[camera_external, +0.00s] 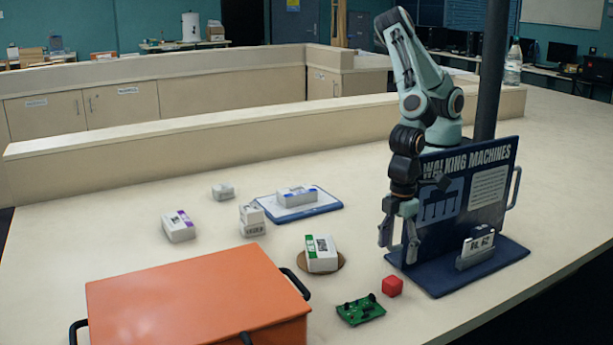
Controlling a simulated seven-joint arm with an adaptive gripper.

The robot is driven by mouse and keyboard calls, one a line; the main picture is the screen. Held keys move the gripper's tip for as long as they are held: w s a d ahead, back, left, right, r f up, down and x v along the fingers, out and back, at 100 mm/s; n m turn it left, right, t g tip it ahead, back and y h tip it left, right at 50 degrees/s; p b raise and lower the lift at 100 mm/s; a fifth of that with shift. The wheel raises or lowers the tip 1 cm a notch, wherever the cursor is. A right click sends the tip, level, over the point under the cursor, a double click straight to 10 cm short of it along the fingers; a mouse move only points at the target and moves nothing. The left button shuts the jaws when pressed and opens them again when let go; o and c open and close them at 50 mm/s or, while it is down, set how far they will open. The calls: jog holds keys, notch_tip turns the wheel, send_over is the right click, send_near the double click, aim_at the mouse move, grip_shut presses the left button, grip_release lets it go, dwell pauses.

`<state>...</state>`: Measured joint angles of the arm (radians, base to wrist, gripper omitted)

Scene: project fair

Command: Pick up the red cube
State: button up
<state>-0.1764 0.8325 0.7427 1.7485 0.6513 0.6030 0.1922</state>
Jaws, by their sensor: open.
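The red cube (393,286) lies on the table near its front right edge, just left of the blue display stand's base and behind the green circuit board. My gripper (399,255) is open and empty, pointing down. In the picture its fingers are above the cube, near the front of the display stand. How high they are over the table is hard to tell from this single view. Nothing hides the cube.
A blue "Walking Machines" display stand (508,252) is close to my gripper. A green circuit board (361,310) lies left of the cube. A white box (320,249) sits on a round brown coaster. An orange case (198,295) fills the front left.

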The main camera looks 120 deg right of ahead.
aim_at(393, 280)
notch_tip(393, 280, down, 8)
jog(key=shift+r, duration=0.1)
dwell(0.4)
jog(key=c, duration=1)
jog(key=shift+r, duration=0.1)
